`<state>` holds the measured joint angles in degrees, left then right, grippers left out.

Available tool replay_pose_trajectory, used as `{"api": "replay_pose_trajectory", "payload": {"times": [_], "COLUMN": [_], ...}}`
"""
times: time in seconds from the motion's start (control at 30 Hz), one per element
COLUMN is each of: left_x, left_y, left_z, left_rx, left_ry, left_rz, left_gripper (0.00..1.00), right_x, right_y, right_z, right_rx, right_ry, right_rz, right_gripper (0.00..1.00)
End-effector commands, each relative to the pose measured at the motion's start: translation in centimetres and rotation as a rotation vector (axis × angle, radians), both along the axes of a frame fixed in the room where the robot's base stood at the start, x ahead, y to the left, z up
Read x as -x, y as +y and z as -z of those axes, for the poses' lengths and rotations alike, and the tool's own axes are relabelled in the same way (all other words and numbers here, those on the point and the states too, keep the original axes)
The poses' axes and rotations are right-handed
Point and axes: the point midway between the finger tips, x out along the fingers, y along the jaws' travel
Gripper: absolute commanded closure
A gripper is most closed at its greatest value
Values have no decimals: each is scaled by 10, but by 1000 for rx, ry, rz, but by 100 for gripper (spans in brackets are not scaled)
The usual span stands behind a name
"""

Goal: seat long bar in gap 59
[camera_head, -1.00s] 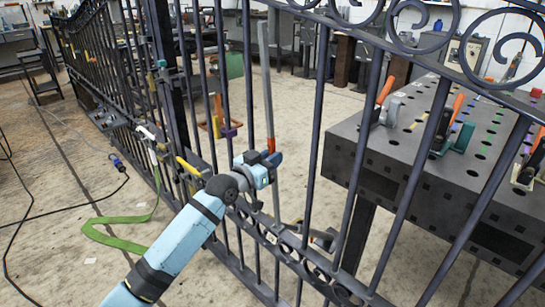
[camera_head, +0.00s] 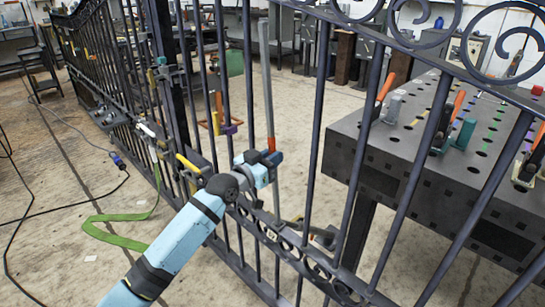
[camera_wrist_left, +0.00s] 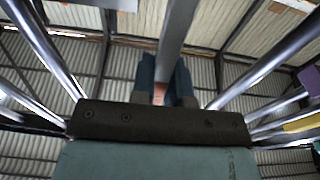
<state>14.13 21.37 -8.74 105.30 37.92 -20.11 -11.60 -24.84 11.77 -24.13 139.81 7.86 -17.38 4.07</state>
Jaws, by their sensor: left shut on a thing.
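The long bar (camera_head: 267,90) is grey with an orange-red band near my grip. It stands nearly upright in a wide opening between two dark uprights of the scroll gate (camera_head: 314,130). My left gripper (camera_head: 270,163) is shut on the bar at the orange band, above the gate's lower ring rail. In the left wrist view, the bar (camera_wrist_left: 178,30) rises between the two blue-grey fingers (camera_wrist_left: 162,82). I cannot tell whether its lower end touches the rail.
A dark perforated worktable (camera_head: 400,148) with orange-handled clamps stands behind the gate at right. Yellow clamps (camera_head: 188,163) sit on the gate left of my gripper. A green strap (camera_head: 110,238) and black cables lie on the floor at left.

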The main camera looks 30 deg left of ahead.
Motion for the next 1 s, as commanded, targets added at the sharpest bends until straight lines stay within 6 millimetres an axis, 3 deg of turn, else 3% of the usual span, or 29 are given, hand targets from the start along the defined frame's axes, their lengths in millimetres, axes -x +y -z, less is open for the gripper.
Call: {"api": "replay_pose_trajectory", "payload": {"times": [0.47,1.0], "left_x": [0,0], "left_y": [0,0], "left_z": [4,11], "left_rx": [1,1], "left_ry": [-6,-5], "left_rz": [0,0], "left_gripper": [100,100], "right_x": [5,0], "right_y": [0,0], "right_z": [10,6], "right_rx": [5,-1], "right_ry": [18,0], "right_rz": [-2,0], "right_gripper": [58,58]}}
